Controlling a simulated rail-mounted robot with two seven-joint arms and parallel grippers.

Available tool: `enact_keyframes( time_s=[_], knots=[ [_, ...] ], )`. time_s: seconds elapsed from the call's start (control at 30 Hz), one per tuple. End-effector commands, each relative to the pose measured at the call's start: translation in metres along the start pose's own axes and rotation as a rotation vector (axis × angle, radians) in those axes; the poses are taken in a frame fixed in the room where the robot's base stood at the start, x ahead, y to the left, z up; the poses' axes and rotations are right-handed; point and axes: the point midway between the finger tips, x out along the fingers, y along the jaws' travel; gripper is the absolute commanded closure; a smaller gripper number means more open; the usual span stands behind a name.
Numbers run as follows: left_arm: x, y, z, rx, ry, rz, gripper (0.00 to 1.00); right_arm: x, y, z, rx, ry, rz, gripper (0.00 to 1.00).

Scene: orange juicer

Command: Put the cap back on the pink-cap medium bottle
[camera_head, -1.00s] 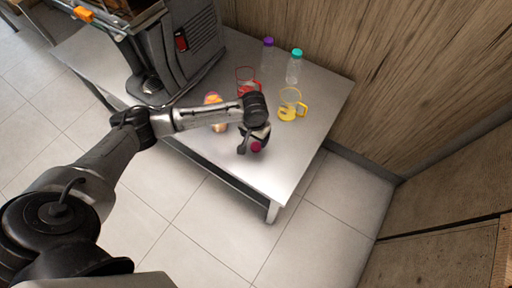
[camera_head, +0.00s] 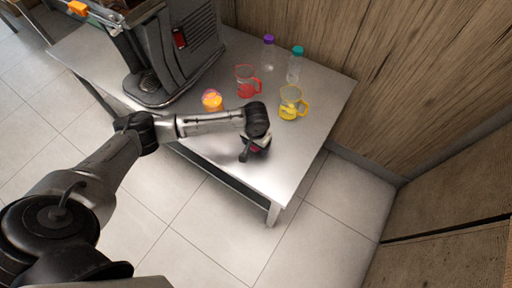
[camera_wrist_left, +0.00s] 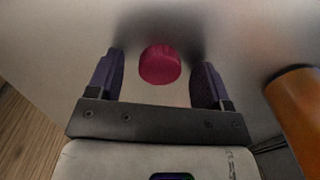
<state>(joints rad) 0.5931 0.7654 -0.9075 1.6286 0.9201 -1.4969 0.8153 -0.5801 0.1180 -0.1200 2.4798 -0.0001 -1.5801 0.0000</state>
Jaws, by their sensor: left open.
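My left gripper (camera_head: 256,146) is open above the front part of the table, pointing down. In the left wrist view its two fingers (camera_wrist_left: 159,66) stand on either side of the pink cap (camera_wrist_left: 160,64), with a gap on both sides. In the head view the cap (camera_head: 254,149) is mostly hidden by the gripper. The medium bottle (camera_head: 212,101), filled with orange juice, stands upright just behind my left forearm, which hides its lower part. Its orange side also shows at the right of the left wrist view (camera_wrist_left: 297,108). My right gripper is not in view.
A red-tinted jug (camera_head: 247,82) and a yellow-tinted jug (camera_head: 291,104) stand behind the gripper. A purple-capped bottle (camera_head: 268,54) and a teal-capped bottle (camera_head: 295,66) stand near the wall. The juicer (camera_head: 185,50) fills the table's left. The table's front right (camera_head: 290,160) is clear.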

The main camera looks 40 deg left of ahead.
Motion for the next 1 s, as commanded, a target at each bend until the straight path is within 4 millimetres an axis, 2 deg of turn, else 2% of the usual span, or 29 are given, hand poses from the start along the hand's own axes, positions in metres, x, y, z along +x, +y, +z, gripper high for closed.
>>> enact_keyframes(
  time_s=[0.33, 0.87, 1.0],
  knots=[
    [0.0007, 0.0, 0.0, 0.0, 0.0, 0.0, 0.28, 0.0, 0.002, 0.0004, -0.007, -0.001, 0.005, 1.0],
    [0.0007, -0.0001, 0.0, 0.0, 0.0, 0.0, 0.79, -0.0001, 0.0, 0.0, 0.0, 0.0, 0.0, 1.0],
    [0.0007, -0.0001, 0.0, 0.0, 0.0, 0.0, 0.81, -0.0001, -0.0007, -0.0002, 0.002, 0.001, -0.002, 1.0]
  ],
)
